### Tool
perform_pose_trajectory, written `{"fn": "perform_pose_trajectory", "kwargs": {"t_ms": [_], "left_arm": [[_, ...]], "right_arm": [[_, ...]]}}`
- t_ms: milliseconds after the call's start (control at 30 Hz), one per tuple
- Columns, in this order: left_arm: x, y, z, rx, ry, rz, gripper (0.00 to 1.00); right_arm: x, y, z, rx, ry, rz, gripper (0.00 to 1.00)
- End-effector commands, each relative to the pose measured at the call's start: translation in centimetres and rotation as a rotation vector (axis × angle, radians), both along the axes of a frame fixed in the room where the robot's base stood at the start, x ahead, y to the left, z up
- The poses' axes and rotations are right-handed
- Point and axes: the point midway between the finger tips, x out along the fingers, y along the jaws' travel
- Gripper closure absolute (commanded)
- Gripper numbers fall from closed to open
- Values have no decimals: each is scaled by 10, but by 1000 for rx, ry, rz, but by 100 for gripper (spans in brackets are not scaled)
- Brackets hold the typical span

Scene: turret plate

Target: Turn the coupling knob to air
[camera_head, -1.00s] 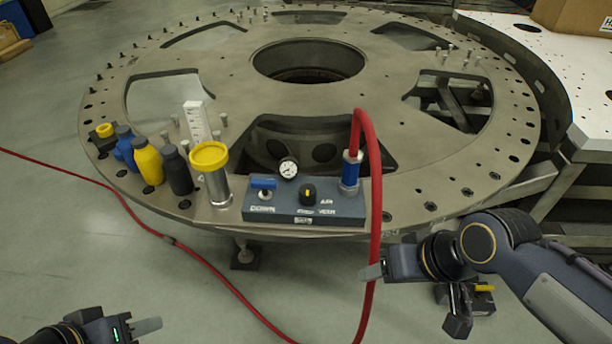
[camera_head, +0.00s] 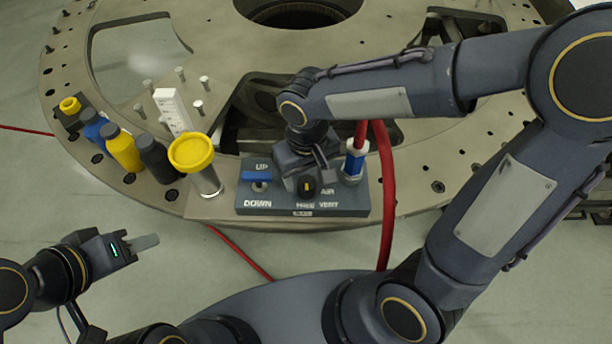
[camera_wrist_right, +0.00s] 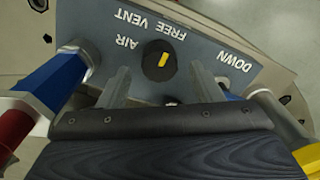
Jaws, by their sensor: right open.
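The coupling knob (camera_head: 306,186) is a small black dial with a yellow mark on the blue-grey control box (camera_head: 270,208). It also shows in the right wrist view (camera_wrist_right: 153,70), its mark pointing towards the FREE label, with AIR and VENT printed beside it. My right gripper (camera_head: 312,170) is over the box from behind the knob. In the right wrist view its open fingers (camera_wrist_right: 160,75) stand on either side of the knob, apart from it; their depth relative to it is hard to tell. My left gripper (camera_head: 148,242) is away at the lower left, holding nothing visible.
A blue lever switch (camera_head: 257,176) and the blue hose coupling (camera_head: 354,163) with its red hose (camera_head: 387,190) flank the knob closely. A yellow-topped cylinder (camera_head: 207,180) and several bottles (camera_head: 122,152) stand left on the turret plate (camera_head: 415,198).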

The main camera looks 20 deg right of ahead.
Motion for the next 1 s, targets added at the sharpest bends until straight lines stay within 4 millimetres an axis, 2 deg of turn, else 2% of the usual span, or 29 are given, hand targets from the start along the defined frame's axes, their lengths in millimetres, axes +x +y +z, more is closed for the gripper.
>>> {"fn": "perform_pose_trajectory", "kwargs": {"t_ms": [100, 200, 533, 867, 900, 1000], "left_arm": [[0, 0, 0, 0, 0, 0, 64], [0, 0, -1, 0, 0, 0, 64], [0, 0, -1, 0, 0, 0, 64], [0, 0, -1, 0, 0, 0, 64], [0, 0, -1, 0, 0, 0, 64], [0, 0, -1, 0, 0, 0, 64]], "right_arm": [[-1, 0, -17, -2, 4, -1, 41], [0, 0, -26, 0, 2, -1, 41], [0, 0, -30, 1, 0, -1, 41], [0, 0, -30, 1, 0, -1, 82], [0, 0, -30, 1, 0, -1, 85], [0, 0, -30, 1, 0, 2, 85]]}}
